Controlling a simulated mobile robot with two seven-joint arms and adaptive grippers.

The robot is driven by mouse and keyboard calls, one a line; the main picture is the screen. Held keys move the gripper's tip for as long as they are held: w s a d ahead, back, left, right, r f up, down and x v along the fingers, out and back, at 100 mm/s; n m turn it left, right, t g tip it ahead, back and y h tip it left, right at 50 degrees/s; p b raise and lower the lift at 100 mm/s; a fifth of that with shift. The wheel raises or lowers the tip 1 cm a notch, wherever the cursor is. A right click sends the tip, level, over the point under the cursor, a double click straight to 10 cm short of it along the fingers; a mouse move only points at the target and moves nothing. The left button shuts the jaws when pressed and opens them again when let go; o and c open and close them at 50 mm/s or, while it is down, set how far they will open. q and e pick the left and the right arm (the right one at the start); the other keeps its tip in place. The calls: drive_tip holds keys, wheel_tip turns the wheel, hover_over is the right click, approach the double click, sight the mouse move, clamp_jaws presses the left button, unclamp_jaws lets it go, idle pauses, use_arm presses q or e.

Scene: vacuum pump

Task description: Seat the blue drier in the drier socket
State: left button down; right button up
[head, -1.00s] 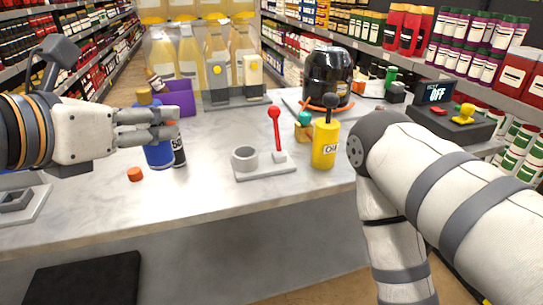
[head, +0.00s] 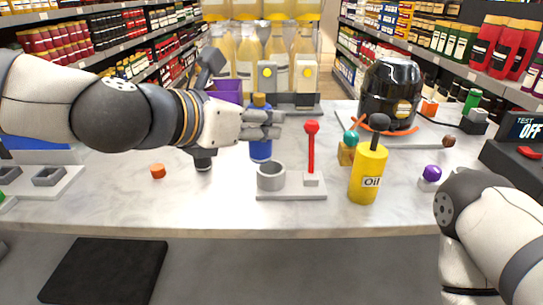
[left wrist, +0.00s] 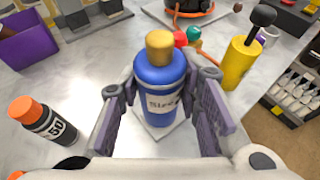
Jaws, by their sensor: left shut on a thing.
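The blue drier (head: 261,150) is a blue cylinder with a gold cap. My left gripper (head: 262,126) is shut on its upper part and holds it upright. In the left wrist view the drier (left wrist: 160,88) stands between the two fingers (left wrist: 160,100). The drier socket (head: 271,178) is a grey ring on a flat plate with a red lever (head: 311,145) at its right. In the head view the drier shows behind and slightly left of the ring, apart from it. In the left wrist view the drier hides the ring. My right gripper is out of view.
A yellow oil can (head: 368,175) stands right of the lever. A dark bottle (left wrist: 45,122) with an orange cap stands left of the drier. A loose orange cap (head: 158,171) lies on the table. A black pump (head: 390,95) stands at the back right. The front counter strip is clear.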

sight(270, 153)
use_arm(q)
drive_tip(key=w+f, duration=0.1)
drive_tip(key=f, duration=0.1)
drive_tip(key=w+d+f+b, duration=0.1)
drive_tip(key=f, duration=0.2)
drive_tip(key=w+f, duration=0.1)
drive_tip(key=f, duration=0.2)
drive_tip(key=shift+w+d+f+b, duration=0.1)
drive_tip(key=shift+w+d+b, duration=0.2)
drive_tip(key=shift+d+b, duration=0.1)
drive_tip(key=shift+r, duration=0.2)
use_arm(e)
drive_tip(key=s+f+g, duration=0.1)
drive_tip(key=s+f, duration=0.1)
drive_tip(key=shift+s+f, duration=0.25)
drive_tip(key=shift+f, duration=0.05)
use_arm(q)
drive_tip(key=shift+f, duration=0.2)
drive_tip(key=c, duration=1.2)
unclamp_jaws()
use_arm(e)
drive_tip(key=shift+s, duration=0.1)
